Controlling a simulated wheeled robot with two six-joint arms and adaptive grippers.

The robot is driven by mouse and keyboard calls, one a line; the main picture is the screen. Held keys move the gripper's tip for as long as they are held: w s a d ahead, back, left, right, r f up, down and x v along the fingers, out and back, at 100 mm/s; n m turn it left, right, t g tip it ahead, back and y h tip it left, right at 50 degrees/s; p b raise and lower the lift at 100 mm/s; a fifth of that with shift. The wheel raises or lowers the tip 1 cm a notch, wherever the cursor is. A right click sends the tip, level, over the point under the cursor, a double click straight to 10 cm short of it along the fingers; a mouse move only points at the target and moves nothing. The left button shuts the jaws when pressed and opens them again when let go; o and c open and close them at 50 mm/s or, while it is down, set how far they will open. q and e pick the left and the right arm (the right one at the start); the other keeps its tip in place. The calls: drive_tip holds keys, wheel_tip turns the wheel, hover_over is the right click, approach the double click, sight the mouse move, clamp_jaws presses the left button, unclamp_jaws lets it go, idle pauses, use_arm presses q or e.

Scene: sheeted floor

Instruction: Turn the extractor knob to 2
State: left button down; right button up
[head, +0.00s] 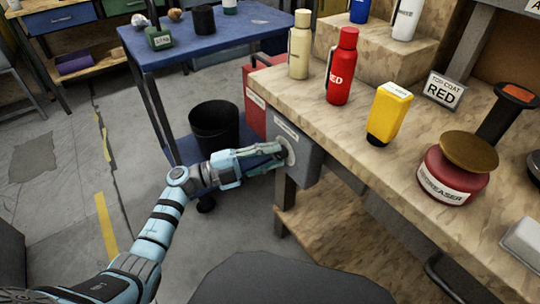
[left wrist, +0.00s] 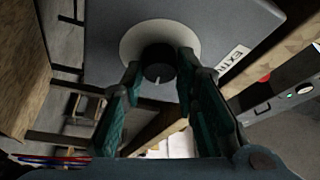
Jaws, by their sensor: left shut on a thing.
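The extractor box (head: 301,160) is a grey box fixed under the bench's left front edge, with a pale label. Its round white dial (head: 291,150) faces my left gripper (head: 276,154). In the left wrist view, the dark round knob (left wrist: 158,63) sits at the middle of the white dial (left wrist: 128,42), with a small white mark on its lower edge. The two teal fingers of my left gripper (left wrist: 158,75) are closed around the knob's sides. The dial's numbers cannot be read. In the head view, the fingers hide the knob. My right gripper is in neither view.
The wooden bench (head: 365,105) holds a red bottle (head: 341,70), a yellow bottle (head: 388,112) and a degreaser can (head: 453,175). A red box (head: 255,105) is behind the extractor box. A blue cart (head: 215,45) with a black bin (head: 214,125) stands beyond my left arm.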

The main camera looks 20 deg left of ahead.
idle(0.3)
use_arm(q)
drive_tip(key=c, duration=1.2)
unclamp_jaws()
drive_tip(key=shift+c, duration=0.2)
drive_tip(key=v, duration=1.2)
drive_tip(key=shift+r, duration=0.1)
